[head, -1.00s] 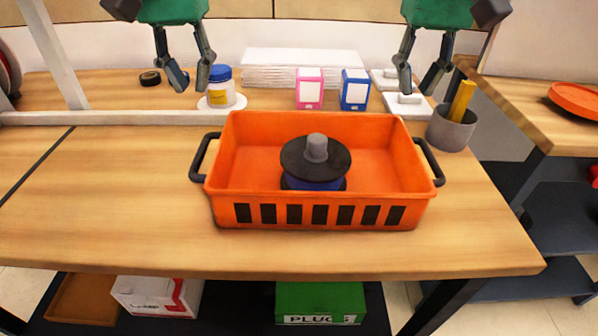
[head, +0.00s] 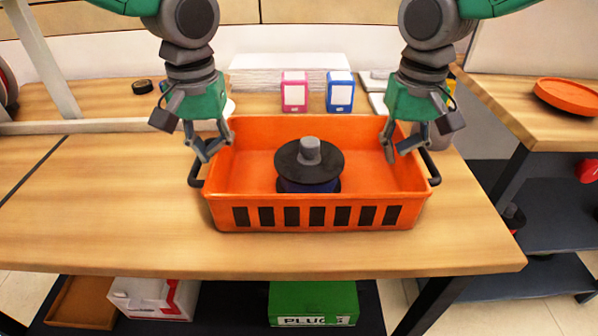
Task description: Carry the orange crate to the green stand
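The orange crate (head: 318,217) sits upright on the wooden table, with dark slots along its front wall and a black handle at each end. A black spool (head: 309,163) with a grey knob stands inside it. My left gripper (head: 213,150) is open, over the crate's left end near the left handle (head: 195,176). My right gripper (head: 403,150) is open, over the crate's right end near the right handle (head: 432,168). I cannot tell whether the fingers touch the crate. I cannot pick out the green stand in this view.
Pink (head: 294,92) and blue (head: 340,92) boxes and a white stack (head: 285,60) stand behind the crate. A black tape roll (head: 142,87) lies at back left. The table (head: 110,215) is clear at left. A second table with an orange plate (head: 567,96) is at right. Boxes sit below.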

